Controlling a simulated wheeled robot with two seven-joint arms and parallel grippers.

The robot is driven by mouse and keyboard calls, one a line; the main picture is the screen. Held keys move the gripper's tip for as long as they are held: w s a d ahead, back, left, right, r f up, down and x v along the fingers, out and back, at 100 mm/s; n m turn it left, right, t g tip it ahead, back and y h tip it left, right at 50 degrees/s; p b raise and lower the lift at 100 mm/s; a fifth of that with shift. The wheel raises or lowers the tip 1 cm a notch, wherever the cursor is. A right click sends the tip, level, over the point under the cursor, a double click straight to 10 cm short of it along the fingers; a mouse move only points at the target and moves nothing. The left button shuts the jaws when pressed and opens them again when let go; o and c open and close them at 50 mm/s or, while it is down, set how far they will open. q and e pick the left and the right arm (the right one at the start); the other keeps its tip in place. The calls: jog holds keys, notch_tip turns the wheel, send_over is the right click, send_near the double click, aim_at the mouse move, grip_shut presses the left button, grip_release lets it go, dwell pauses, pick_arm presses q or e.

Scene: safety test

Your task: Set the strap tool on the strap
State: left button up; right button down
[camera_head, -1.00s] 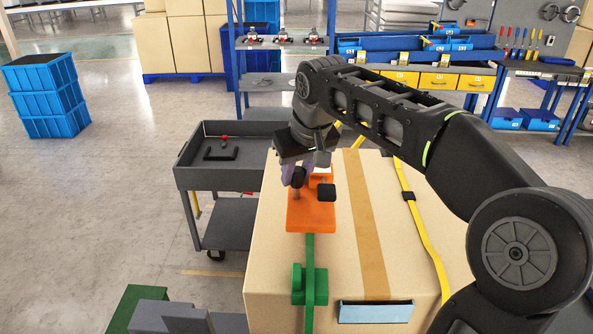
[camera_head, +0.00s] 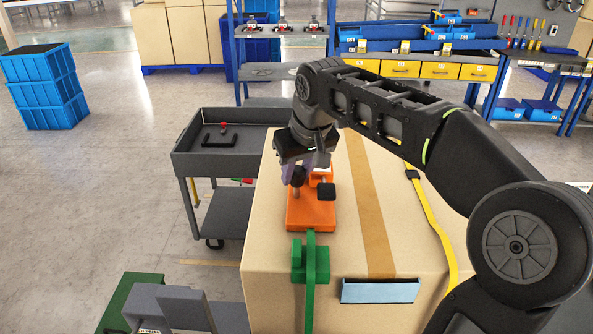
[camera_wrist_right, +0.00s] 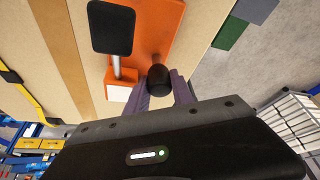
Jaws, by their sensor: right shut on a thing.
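The strap tool is an orange block (camera_head: 311,216) with a black pad (camera_head: 326,192) and a black knob; its orange body also shows in the wrist view (camera_wrist_right: 160,22). It is over the top of the big cardboard box (camera_head: 270,215), in line with the green strap (camera_head: 311,288). Its near edge is close to the green buckle (camera_head: 297,262). Whether the tool touches the strap is hidden. My left gripper is not in view.
A yellow strap (camera_head: 432,218) with a black clip runs down the box's right part. A grey cart (camera_head: 190,165) stands left behind. Grey and green equipment (camera_head: 170,312) is at the lower left.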

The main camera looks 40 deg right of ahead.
dwell(0.4)
jog(key=c, duration=0.7)
grip_release()
jog(key=shift+r, duration=0.1)
jog(key=shift+r+p, duration=2.85)
jog(key=shift+r, duration=0.6)
